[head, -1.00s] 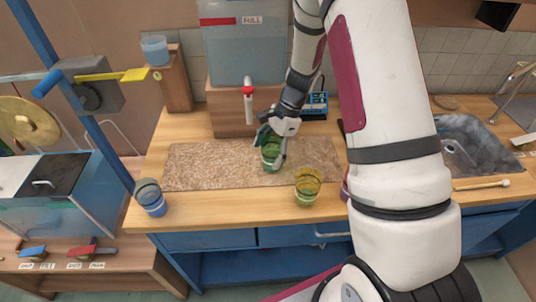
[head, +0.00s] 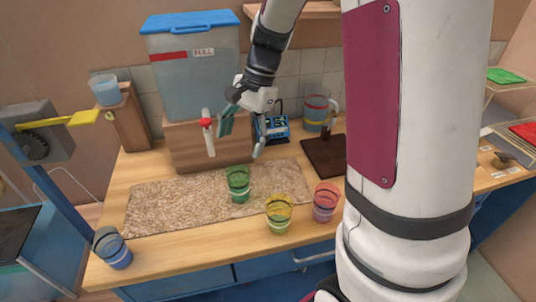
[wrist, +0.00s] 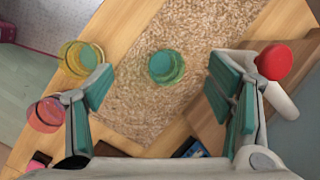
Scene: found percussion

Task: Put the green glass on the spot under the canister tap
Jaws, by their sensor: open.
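The green glass (head: 238,184) stands upright on the speckled mat (head: 160,205), and also shows in the wrist view (wrist: 165,66). The canister (head: 190,85) sits on a wooden box, its tap (head: 209,140) with a red handle hanging from the box's front. In the head view the glass stands in front and to the right of the tap's spout. I cannot make out a marked spot under the tap. My gripper (head: 243,135) is open and empty above and behind the glass, its fingers apart. In the wrist view the red tap handle (wrist: 273,61) shows just beyond the right finger.
A yellow glass (head: 279,212) and a pink glass (head: 325,200) stand to the right of the green one. A blue-grey glass (head: 112,248) stands at the counter's front left. A blue device (head: 272,128), a jug (head: 316,107) and a dark board (head: 325,155) are behind.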

